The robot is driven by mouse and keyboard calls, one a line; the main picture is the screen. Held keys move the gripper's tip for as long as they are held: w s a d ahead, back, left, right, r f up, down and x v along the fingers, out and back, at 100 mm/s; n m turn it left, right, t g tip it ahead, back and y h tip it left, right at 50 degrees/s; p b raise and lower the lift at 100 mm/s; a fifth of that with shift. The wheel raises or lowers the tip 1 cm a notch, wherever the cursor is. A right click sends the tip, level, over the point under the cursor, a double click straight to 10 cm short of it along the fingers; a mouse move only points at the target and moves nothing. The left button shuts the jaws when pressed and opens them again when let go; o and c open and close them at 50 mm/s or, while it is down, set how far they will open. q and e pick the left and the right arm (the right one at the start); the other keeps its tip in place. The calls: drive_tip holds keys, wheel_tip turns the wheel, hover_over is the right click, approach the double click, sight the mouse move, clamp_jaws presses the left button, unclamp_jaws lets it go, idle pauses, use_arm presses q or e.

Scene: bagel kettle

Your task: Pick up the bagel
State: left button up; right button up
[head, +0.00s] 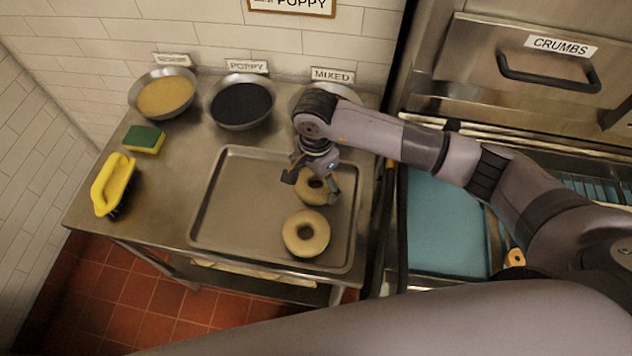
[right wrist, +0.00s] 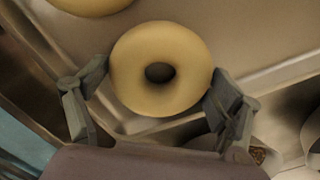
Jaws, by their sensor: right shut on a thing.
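Two pale ring-shaped bagels show at the tray's right side. My right gripper (head: 312,187) points down over the farther bagel (head: 311,199) and is shut on it, with a finger on either side. In the right wrist view this bagel (right wrist: 135,88) sits between the two fingers, its hole facing the camera. I cannot tell whether it touches the tray or is slightly raised. The nearer bagel (head: 291,234) lies flat on the metal tray (head: 225,240); part of it shows at the top left of the wrist view. My left gripper is out of view.
Bowls of yellow seeds (head: 166,95) and dark poppy seeds (head: 241,103) stand along the wall; a third, labelled MIXED, is mostly behind my arm. A sponge (head: 145,139) and a yellow-handled brush (head: 113,184) lie left of the tray. The tray's left half is clear.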

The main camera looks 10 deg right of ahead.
drive_tip(key=shift+c, duration=0.5)
drive_tip(key=shift+r, duration=0.55)
wheel_tip(320, 180, up, 17)
drive_tip(key=b, duration=0.4)
drive_tip(key=shift+r, duration=1)
